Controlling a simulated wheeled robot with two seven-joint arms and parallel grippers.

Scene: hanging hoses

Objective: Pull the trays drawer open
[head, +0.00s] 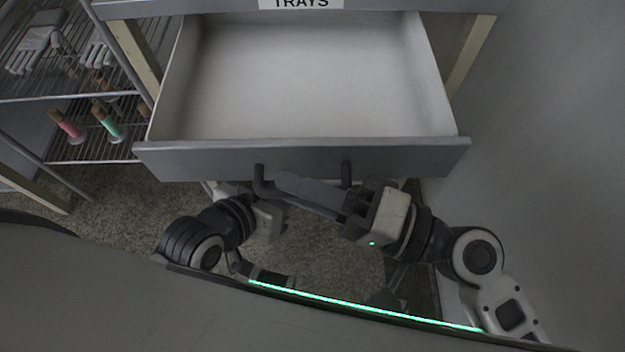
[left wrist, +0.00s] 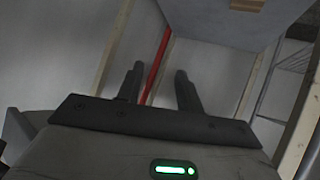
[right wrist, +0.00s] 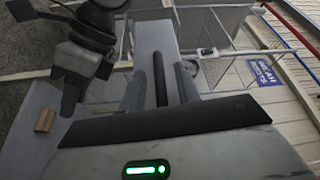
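The trays drawer (head: 300,160) stands well out of its cabinet in the head view, under a "TRAYS" label (head: 301,3). Its inside (head: 310,80) looks empty. A dark bar handle (head: 347,172) is on its front. My right gripper (head: 290,186) lies along the handle, pointing left. In the right wrist view a dark bar (right wrist: 160,85), seemingly the handle, runs between its two parted fingers, with gaps on both sides. My left gripper (left wrist: 159,70) is open and empty. Its body (head: 266,216) shows below the drawer front in the head view; its fingertips are hidden there.
A wire rack (head: 85,150) at the left holds a pink tube (head: 66,125) and a green tube (head: 108,122). A pale cabinet leg (head: 135,55) stands between rack and drawer. A plain grey surface (head: 550,150) fills the right side. My two arms are close together under the drawer front.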

